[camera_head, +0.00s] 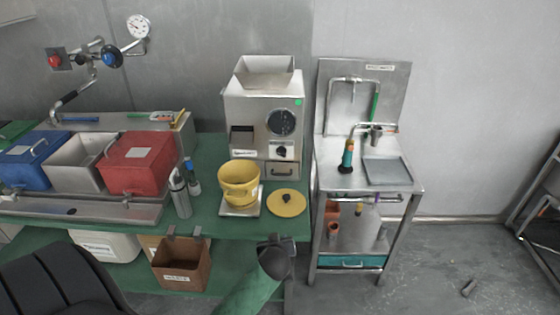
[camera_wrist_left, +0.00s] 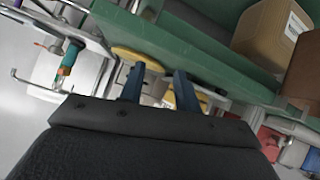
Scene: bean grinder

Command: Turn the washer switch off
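A steel sink unit (camera_head: 366,95), likely the washer, stands right of the green table in the head view. It has a tall back panel with a small label I cannot read, and pipe and tap fittings (camera_head: 375,136). A teal and orange handled tool (camera_head: 347,157) stands on its top and also shows in the left wrist view (camera_wrist_left: 70,58). I cannot make out a switch or its position. My left gripper (camera_wrist_left: 157,82) shows two dark fingers apart, with nothing visibly held. My right gripper is not in view.
A steel grinder (camera_head: 262,125) with a black dial, a yellow pot (camera_head: 239,182) and a yellow lid (camera_head: 287,203) are on the green table (camera_head: 225,230). Floor right of the sink is mostly clear.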

